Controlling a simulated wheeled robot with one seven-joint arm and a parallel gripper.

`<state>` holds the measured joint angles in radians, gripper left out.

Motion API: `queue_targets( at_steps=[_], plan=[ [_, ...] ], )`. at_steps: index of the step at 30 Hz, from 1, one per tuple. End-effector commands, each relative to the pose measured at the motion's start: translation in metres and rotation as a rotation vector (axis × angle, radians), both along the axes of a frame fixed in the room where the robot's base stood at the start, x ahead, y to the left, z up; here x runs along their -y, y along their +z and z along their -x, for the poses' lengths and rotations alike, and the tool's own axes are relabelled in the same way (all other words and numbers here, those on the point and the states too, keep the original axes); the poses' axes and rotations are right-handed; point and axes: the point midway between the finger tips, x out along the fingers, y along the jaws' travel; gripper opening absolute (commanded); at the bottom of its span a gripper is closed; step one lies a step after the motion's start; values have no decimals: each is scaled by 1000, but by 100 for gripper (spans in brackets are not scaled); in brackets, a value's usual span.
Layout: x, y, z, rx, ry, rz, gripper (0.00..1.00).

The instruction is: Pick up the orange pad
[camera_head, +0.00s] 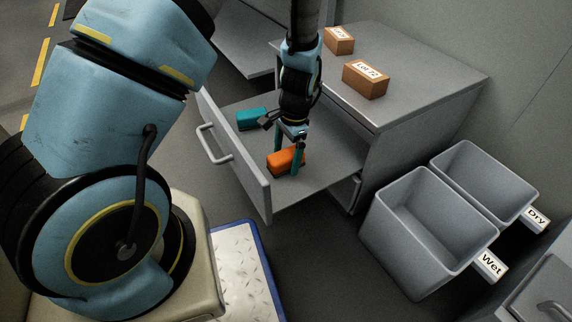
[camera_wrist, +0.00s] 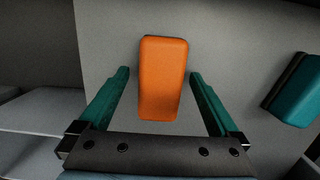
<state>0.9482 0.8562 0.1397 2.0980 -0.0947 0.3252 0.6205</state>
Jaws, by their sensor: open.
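The orange pad (camera_head: 280,161) lies in the open grey drawer (camera_head: 331,155), towards its front panel. My gripper (camera_head: 294,172) is pointed down at the pad in the head view, with its teal fingers open. In the wrist view the orange pad (camera_wrist: 162,78) lies between the lines of the two open fingers (camera_wrist: 160,82), with a gap on each side. It extends past the fingertips. I cannot tell how far the fingertips are above the drawer floor. Nothing is held.
A teal pad (camera_head: 251,119) lies in the same drawer, and it shows at the right of the wrist view (camera_wrist: 296,92). Cardboard boxes (camera_head: 366,79) sit on the cabinet top. Grey bins labelled Wet (camera_head: 407,253) and Dry (camera_head: 500,205) stand at right. The drawer front (camera_head: 243,165) is a raised edge.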

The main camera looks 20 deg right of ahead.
Motion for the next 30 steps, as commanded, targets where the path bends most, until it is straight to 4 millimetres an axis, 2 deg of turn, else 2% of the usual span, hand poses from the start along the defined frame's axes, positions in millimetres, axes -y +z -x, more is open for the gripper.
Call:
queue_targets(
  at_steps=[2,8,30],
  plan=[
    [-1,-7,0,0,0,1,98],
    [-1,-6,0,1,-1,2,98],
    [-1,-6,0,1,0,2,15]
  ],
)
